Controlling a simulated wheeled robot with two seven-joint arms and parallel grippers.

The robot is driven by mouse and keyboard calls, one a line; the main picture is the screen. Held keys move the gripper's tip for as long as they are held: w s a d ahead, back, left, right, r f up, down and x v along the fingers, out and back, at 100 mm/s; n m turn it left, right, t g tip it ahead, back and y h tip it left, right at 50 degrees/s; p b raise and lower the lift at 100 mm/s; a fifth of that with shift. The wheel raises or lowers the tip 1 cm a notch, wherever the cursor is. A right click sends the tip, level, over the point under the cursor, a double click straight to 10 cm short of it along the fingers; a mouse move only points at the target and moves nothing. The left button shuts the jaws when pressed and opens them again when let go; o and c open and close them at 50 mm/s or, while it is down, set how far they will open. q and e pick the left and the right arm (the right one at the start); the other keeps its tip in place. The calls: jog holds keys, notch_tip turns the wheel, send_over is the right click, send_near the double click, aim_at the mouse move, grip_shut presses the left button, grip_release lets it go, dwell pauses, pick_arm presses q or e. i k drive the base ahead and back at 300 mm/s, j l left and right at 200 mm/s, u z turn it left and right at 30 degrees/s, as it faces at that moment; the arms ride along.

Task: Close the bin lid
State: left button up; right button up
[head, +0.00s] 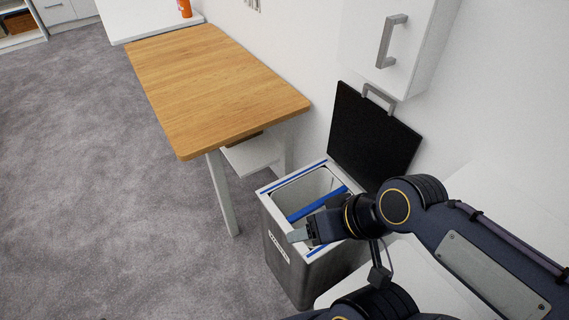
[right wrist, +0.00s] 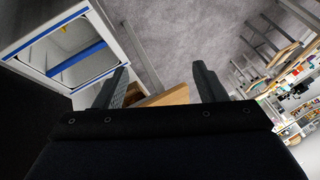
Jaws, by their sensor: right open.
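The bin (head: 290,254) stands on the floor below the wall cabinet, grey with a white label. Its black lid (head: 370,140) is raised and leans back near the wall, with a grey handle on its upper edge. My right gripper (head: 297,236) is in front of the bin's opening, over its near rim. In the right wrist view the gripper (right wrist: 163,88) is open with nothing between its fingers. The bin (right wrist: 68,48) with its blue bars shows at upper left there. The lid's far side is hidden. My left gripper is not in view.
A wooden-topped table (head: 205,80) stands left of the bin. A white wall cabinet (head: 410,35) with a grey handle hangs above the lid. An orange bottle (head: 185,8) stands on a white surface at the back. The grey carpet (head: 90,180) at left is clear.

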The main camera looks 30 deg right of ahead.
aim_at(369, 143)
jog(key=z, duration=1.6)
jog(key=i+j+z, duration=0.1)
jog(key=z, duration=0.85)
